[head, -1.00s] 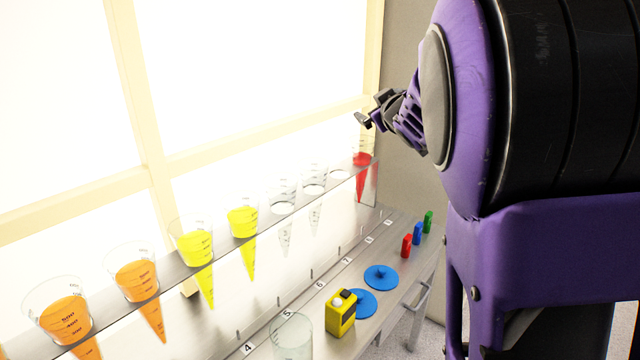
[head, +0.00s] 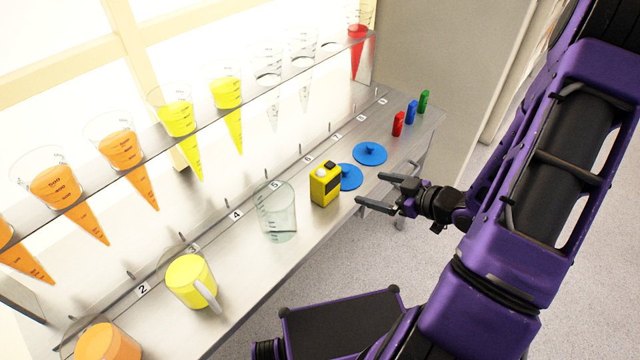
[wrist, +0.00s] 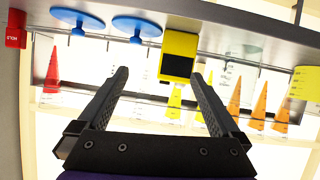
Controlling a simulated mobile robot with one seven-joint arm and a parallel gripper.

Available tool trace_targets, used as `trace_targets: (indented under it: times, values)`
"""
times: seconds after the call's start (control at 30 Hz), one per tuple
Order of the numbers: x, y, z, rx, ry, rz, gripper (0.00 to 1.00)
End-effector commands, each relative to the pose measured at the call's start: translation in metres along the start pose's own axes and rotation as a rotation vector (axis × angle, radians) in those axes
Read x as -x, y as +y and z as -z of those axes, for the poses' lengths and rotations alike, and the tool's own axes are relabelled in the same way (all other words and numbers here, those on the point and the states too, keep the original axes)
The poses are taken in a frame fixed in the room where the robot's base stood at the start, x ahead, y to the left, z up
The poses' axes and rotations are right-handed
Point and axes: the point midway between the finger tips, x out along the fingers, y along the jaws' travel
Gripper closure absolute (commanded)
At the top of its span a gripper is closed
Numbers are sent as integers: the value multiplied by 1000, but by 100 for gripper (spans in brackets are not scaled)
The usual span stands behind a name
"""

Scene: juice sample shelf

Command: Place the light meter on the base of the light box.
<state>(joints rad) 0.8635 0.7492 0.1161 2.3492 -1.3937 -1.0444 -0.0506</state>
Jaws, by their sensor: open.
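The light meter, a yellow box with a dark face and a white dome on top (head: 325,186), stands on the light box's metal base (head: 250,249), between an empty clear beaker and a blue lid. In the wrist view the yellow meter (wrist: 180,51) appears upside down, ahead of the fingers and a little right of their middle. My gripper (head: 372,189) is open and empty at the front edge of the base, to the right of the meter and apart from it. The two fingers also show in the wrist view (wrist: 160,78), with nothing between them.
Two blue lids (head: 370,153) lie right of the meter; a clear beaker (head: 276,212) stands left of it. Red (head: 398,124), blue and green blocks stand at the far right end. A clear shelf with cones of juice (head: 178,121) hangs above the base. A yellow jug (head: 190,281) stands at left.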

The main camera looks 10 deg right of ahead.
Motion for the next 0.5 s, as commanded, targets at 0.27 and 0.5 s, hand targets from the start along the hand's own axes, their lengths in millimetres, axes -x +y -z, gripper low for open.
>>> trace_targets:
  times: [0.27, 0.5]
  values:
    - [12, -26, 6, -73, 138, 24, 0]
    - [-27, -30, 12, -73, 146, 29, 0]
